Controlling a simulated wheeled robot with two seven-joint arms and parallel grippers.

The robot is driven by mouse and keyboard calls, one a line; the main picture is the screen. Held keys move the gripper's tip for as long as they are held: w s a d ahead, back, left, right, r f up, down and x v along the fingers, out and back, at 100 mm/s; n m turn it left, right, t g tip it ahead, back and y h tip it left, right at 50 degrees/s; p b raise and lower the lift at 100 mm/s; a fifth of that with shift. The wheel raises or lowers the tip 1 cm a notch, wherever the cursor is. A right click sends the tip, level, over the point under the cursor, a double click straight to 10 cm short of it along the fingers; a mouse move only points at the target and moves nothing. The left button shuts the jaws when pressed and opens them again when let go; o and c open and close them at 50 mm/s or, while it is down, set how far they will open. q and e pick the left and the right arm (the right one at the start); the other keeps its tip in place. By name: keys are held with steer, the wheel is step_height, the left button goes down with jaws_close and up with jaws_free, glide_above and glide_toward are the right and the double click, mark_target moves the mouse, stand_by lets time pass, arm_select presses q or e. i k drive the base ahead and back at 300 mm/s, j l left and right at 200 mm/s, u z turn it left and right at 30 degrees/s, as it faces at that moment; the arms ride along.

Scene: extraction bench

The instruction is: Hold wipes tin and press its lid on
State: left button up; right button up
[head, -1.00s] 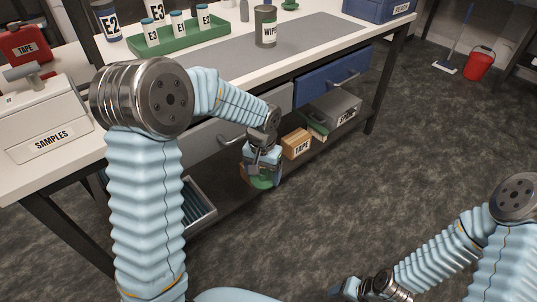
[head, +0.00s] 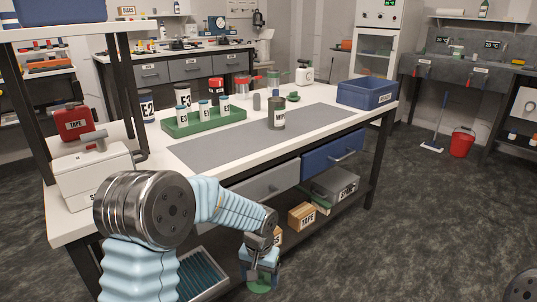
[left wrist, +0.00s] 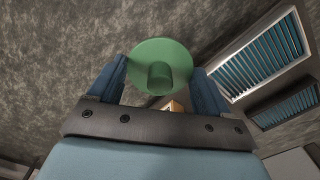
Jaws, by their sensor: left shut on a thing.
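The wipes tin (head: 278,117) is a grey-green cylinder with a white label, standing upright on the grey mat near the bench's far edge. Its top looks dark and uncovered. My left gripper (head: 261,265) is in front of the bench, below the bench top, well apart from the tin. It is shut on a green round lid (head: 260,287). In the left wrist view the lid (left wrist: 160,52) shows as a disc with a short round knob between the two blue fingers. My right gripper is out of view.
On the bench, a green rack (head: 205,122) with several small bottles stands left of the tin, and a blue crate (head: 367,94) right of it. The grey mat (head: 235,143) is mostly clear. Drawer fronts (head: 332,155) and a lower shelf with boxes (head: 301,216) lie below.

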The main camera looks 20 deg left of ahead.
mark_target(276, 105)
steer(key=k+u, duration=0.15)
steer(key=u, duration=1.25)
steer(key=i+l, duration=0.1)
steer(key=l, duration=0.25)
steer(key=i+l, duration=0.15)
steer(key=l, duration=0.2)
steer(key=i+l, duration=0.1)
steer(key=l, duration=0.25)
steer(key=i+l, duration=0.15)
steer(key=l, duration=0.2)
